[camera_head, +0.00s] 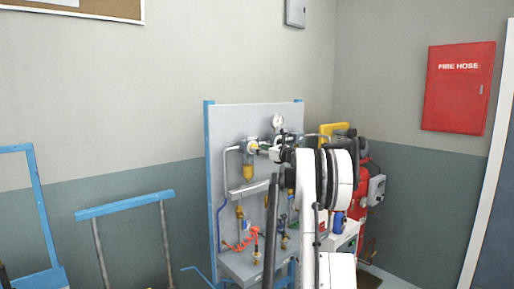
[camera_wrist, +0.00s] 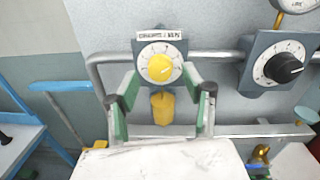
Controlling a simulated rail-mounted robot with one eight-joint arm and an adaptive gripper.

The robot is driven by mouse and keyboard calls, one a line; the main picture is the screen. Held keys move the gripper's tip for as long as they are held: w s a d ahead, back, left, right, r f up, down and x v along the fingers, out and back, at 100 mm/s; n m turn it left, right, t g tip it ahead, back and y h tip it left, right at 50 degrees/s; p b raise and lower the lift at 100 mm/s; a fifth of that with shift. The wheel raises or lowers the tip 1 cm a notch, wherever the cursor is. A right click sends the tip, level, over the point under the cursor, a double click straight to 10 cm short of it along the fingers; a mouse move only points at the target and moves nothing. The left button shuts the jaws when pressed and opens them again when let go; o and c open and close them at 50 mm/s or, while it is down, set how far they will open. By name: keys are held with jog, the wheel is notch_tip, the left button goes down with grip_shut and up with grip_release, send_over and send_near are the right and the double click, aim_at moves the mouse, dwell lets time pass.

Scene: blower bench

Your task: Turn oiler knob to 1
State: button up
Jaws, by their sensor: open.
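A white dial with a yellow knob (camera_wrist: 160,68) sits on a grey unit below a small label too blurred to read; I take it to be the oiler. A yellow bowl (camera_wrist: 162,108) hangs under it. My gripper (camera_wrist: 159,82) is open, with one green-and-grey finger on each side of the dial's lower part. I cannot tell whether either finger touches it. The knob's setting is too small to read. In the head view the bowl (camera_head: 248,172) shows on the grey panel, and my arm's end is just right of the unit.
A second dial with a black knob (camera_wrist: 284,68) is close on the right, under a gauge (camera_wrist: 295,3). A grey pipe (camera_wrist: 220,57) runs between the units. A ledge (camera_wrist: 250,131) crosses below. Red and brass fittings (camera_head: 252,232) are lower on the panel.

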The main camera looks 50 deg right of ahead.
jog(key=shift+w+d, duration=0.2)
jog(key=shift+w, duration=1.05)
grip_shut()
